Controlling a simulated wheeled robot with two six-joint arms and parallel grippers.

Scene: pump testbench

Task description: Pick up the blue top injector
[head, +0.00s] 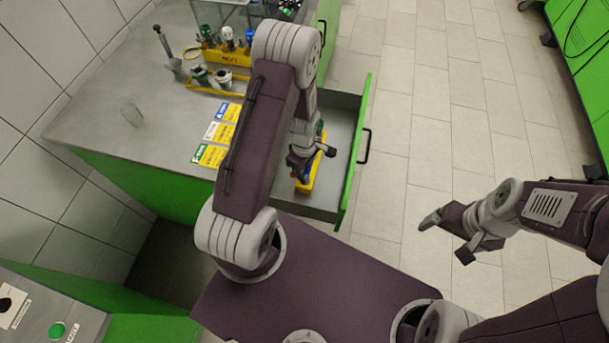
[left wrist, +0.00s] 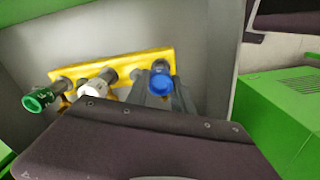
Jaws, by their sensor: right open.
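The blue top injector (left wrist: 161,82) stands at the right end of a yellow rack (left wrist: 125,67) in the left wrist view. A white top injector (left wrist: 90,90) and a green top injector (left wrist: 40,99) stand left of it. The rack also shows inside the open drawer in the head view (head: 308,184). My left gripper (head: 303,160) reaches down into the drawer over the rack. In the left wrist view its grey fingers (left wrist: 163,98) lie on either side of the blue top; whether they touch it is unclear. My right gripper (head: 438,224) is open and empty, above the floor.
The open drawer (head: 344,112) has grey walls and a green front close around my left gripper. The bench top (head: 110,85) holds a glass beaker (head: 132,115), coloured label cards (head: 217,133) and another yellow rack (head: 226,57). Tiled floor on the right is free.

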